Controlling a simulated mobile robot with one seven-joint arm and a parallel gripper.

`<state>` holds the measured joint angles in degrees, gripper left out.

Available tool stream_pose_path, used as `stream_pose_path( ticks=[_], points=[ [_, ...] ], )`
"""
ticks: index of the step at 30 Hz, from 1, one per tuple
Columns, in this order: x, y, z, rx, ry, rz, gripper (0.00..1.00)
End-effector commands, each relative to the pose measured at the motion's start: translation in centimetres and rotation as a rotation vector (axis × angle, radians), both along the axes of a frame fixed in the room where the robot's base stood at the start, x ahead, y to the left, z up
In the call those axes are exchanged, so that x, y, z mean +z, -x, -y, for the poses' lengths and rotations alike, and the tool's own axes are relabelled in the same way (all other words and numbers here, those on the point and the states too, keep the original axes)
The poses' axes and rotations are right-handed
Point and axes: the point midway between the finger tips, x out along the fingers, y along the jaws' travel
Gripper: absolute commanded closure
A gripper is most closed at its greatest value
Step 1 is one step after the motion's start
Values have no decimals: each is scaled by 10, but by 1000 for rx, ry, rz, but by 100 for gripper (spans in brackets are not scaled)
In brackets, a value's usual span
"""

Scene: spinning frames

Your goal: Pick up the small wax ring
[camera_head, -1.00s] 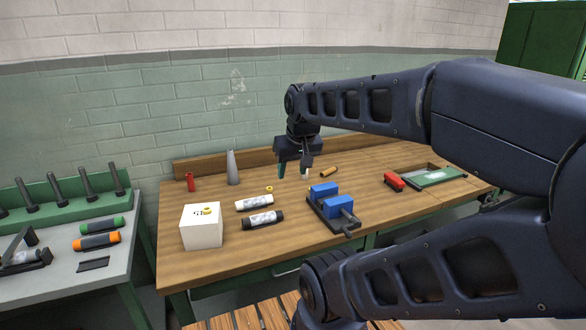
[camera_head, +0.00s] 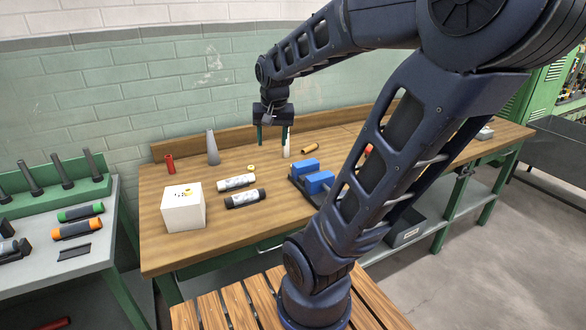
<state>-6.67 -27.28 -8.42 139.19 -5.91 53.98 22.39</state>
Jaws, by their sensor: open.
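A small yellow ring (camera_head: 251,167), which looks like the wax ring, lies on the wooden bench top behind the white-labelled tubes. A white block (camera_head: 183,212) at the bench's left front has small yellow and dark marks or pieces on its top, too small to tell apart. My gripper (camera_head: 272,140) points down with its fingers apart and nothing visible between them. It appears above the back of the bench, up and to the right of the yellow ring in the picture, apart from it.
A white-labelled tube (camera_head: 236,182) and a black-ended tube (camera_head: 245,198) lie in front of the ring. A blue vise (camera_head: 312,173) stands to the right, partly behind my arm. A grey cone (camera_head: 212,148) and red cylinder (camera_head: 169,164) stand at the back left.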

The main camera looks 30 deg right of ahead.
Motion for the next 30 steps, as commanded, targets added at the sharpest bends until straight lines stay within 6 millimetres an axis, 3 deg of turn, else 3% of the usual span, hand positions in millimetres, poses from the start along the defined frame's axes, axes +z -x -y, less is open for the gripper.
stream_pose_path(
  ticks=[12, 30],
  points=[
    [-46, -80, 29, -348, 29, -131, 47],
    [-133, -177, 69, -836, 249, -172, 47]
  ],
)
